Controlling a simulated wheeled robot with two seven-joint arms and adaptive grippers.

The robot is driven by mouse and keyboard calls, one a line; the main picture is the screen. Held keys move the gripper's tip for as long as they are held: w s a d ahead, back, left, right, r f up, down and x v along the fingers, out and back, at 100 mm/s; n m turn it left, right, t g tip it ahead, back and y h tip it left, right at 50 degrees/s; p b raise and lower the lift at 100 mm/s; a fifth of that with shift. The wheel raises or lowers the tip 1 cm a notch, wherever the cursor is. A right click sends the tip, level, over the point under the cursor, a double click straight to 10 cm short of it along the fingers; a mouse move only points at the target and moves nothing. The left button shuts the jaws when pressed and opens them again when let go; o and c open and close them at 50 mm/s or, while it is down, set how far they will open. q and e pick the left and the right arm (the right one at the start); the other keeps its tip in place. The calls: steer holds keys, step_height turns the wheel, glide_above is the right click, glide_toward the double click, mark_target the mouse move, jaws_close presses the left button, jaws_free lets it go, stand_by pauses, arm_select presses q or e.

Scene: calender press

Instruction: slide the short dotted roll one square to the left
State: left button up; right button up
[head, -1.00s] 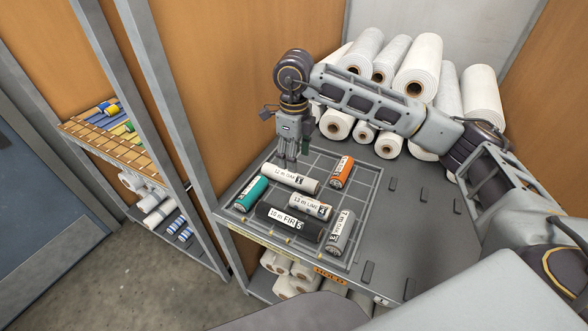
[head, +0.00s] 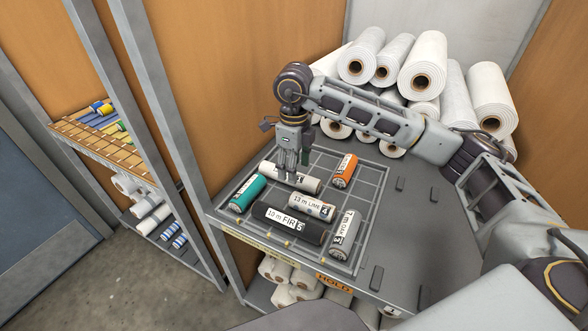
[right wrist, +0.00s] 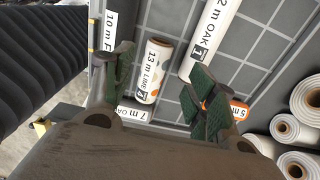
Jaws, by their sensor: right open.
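I cannot make out dots clearly on any roll. My right gripper (head: 289,177) points down over the long white OAK roll (head: 310,184) and hides part of it. In the right wrist view the open gripper (right wrist: 163,80) has its fingers apart, on either side of the short LINE roll in the picture, with nothing held. My left gripper is not in view.
On the gridded tray (head: 368,200) also lie a teal roll (head: 246,193), an orange roll (head: 344,171), a black FIR roll (head: 288,223) and a grey OAK roll (head: 345,235). Large white rolls (head: 421,65) are stacked behind. A post (head: 165,130) stands at left.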

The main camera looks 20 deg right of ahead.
mark_target(294, 194)
stand_by(0.4)
step_height(294, 194, down, 12)
steer(key=shift+r+p, duration=0.1)
steer(key=shift+p, duration=0.75)
steer(key=shift+f, duration=1)
steer(key=c, duration=0.8)
steer(key=shift+w+a+r, duration=0.1)
steer(key=shift+w+a, duration=1.25)
steer(key=shift+w, duration=0.15)
steer(key=shift+w+a, duration=1.35)
steer(key=shift+w, duration=0.15)
steer(key=shift+c, duration=0.2)
steer(key=o, duration=1.1)
